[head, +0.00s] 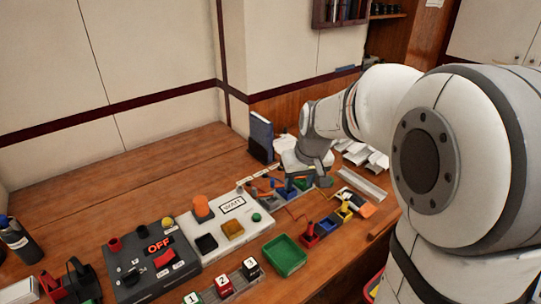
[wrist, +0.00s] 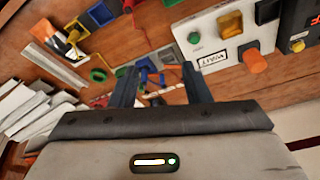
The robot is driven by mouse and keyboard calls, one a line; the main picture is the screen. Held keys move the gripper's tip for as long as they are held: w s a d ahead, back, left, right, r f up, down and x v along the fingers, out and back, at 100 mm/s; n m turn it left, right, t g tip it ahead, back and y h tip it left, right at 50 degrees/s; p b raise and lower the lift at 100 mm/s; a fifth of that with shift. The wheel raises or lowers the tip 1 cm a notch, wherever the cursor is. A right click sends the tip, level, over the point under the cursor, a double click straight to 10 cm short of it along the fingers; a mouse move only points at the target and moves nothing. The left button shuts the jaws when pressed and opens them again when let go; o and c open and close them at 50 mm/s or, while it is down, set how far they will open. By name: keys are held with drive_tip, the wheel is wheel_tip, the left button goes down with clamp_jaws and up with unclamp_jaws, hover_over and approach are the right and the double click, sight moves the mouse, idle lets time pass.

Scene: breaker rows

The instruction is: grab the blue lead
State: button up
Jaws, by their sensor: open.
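My gripper (head: 306,175) is open above the back middle of the wooden bench, pointing down. In the wrist view its two dark fingers (wrist: 156,70) stand apart with nothing held. Blue pieces show in the small-parts row below it in the head view (head: 303,183), and between the fingers in the wrist view (wrist: 148,76). I cannot tell which of these is the blue lead. Another blue piece (head: 328,224) sits in a row between a red one and a yellow one, to the front right of my gripper. It also shows in the wrist view (wrist: 100,13), away from the fingers.
A white panel with an orange knob and WAIT label (head: 231,206) stands left of my gripper, a grey OFF box (head: 157,262) further left. A green tray (head: 284,255) lies in front. A blue binder (head: 261,137) stands behind. The back left bench is clear.

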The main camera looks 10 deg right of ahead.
drive_tip(key=w+d+f+n, duration=0.1)
drive_tip(key=w+d+f, duration=0.1)
drive_tip(key=w+f, duration=0.6)
drive_tip(key=w+d+f, duration=0.1)
drive_tip(key=w+f, duration=0.3)
drive_tip(key=w, duration=0.8)
drive_tip(key=shift+t, duration=0.5)
drive_tip(key=x, duration=0.4)
drive_tip(key=s+x, duration=0.1)
drive_tip(key=x, duration=0.2)
drive_tip(key=shift+f, duration=0.3)
drive_tip(key=shift+s, duration=0.1)
drive_tip(key=shift+c, duration=0.2)
clamp_jaws()
